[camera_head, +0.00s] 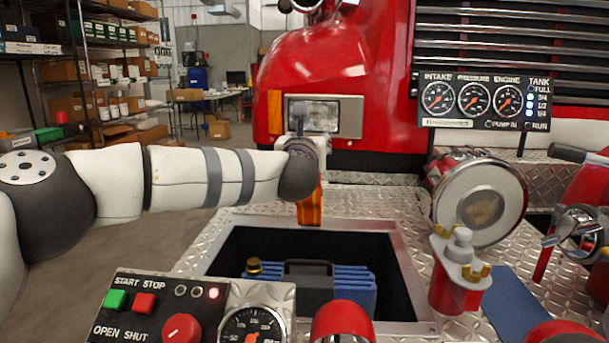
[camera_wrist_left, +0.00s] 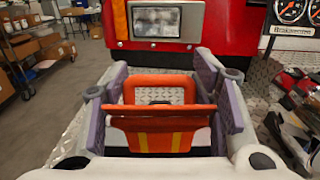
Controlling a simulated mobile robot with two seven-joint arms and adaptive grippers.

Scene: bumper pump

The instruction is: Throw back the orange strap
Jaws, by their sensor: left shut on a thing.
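The orange strap (camera_head: 310,206), with yellow stripes, hangs down below my left gripper (camera_head: 316,150) at the back edge of the open pump bay (camera_head: 405,290). In the left wrist view the strap (camera_wrist_left: 160,138) shows as a wide orange band with a loop, between the two grey-purple fingers of my left gripper (camera_wrist_left: 162,88). My left gripper is shut on the strap. The exact contact of the fingertips is partly hidden. My right gripper is not in view.
A blue ribbed pack (camera_head: 352,284) with a black handle sits inside the bay. The control panel (camera_head: 160,306) stands in front. A large round metal cap (camera_head: 480,204) and red fittings (camera_head: 455,290) crowd the right side. The red truck body (camera_head: 330,70) is behind.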

